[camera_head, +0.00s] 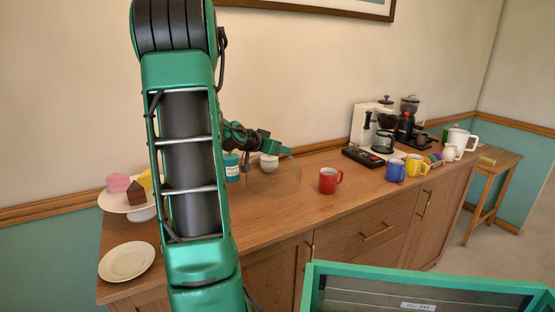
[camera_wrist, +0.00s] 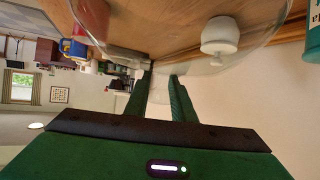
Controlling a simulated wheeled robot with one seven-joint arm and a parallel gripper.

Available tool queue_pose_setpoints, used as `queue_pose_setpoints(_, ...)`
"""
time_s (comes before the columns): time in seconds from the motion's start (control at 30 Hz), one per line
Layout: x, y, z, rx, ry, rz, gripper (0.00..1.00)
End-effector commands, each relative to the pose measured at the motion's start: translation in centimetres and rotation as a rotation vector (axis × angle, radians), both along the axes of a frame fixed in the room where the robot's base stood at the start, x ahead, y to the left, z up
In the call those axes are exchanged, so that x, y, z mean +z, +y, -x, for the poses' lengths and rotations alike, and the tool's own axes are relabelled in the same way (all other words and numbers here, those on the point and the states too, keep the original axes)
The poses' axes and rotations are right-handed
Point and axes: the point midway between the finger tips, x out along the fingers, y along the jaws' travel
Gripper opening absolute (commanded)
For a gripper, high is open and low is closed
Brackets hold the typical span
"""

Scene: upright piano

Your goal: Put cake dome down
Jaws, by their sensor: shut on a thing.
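The clear glass cake dome (camera_head: 278,182) is at the wooden counter's back, left of the red mug. It is faint, and I cannot tell whether its rim touches the counter. My gripper (camera_head: 284,150) is at the dome's top, partly hidden behind my arm. In the wrist view my gripper (camera_wrist: 162,77) is shut on the top of the dome, and the dome's curved glass (camera_wrist: 165,52) spreads beyond the fingertips. The cake stand (camera_head: 143,213) at the left holds pink, brown and yellow cake pieces with no cover over them.
A white lidded jar (camera_head: 269,163) and a teal canister (camera_head: 232,168) stand close behind the dome. A red mug (camera_head: 329,181) is to its right. A white plate (camera_head: 127,261) lies at front left. Bare counter lies in front of the dome.

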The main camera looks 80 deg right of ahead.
Motion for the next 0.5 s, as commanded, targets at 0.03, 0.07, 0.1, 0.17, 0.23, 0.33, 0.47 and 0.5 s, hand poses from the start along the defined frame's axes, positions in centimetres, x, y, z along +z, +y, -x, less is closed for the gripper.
queue_pose_setpoints(0.03,-0.7,0.0,0.1,-0.001,0.002,-0.002,0.00)
queue_pose_setpoints(0.07,-1.1,0.0,0.1,-0.002,0.002,-0.003,0.00)
queue_pose_setpoints(0.1,-1.7,0.0,0.0,-0.001,0.002,-0.003,0.00)
queue_pose_setpoints(0.17,-2.5,0.0,0.0,-0.001,0.002,-0.003,0.00)
queue_pose_setpoints(0.23,-3.2,0.0,0.0,-0.001,0.002,-0.002,0.00)
queue_pose_setpoints(0.33,-3.3,0.0,0.0,0.000,0.000,0.001,0.00)
queue_pose_setpoints(0.47,-3.3,0.0,0.0,0.000,0.000,0.001,0.00)
queue_pose_setpoints(0.5,-3.3,0.0,0.0,0.000,0.000,0.001,0.00)
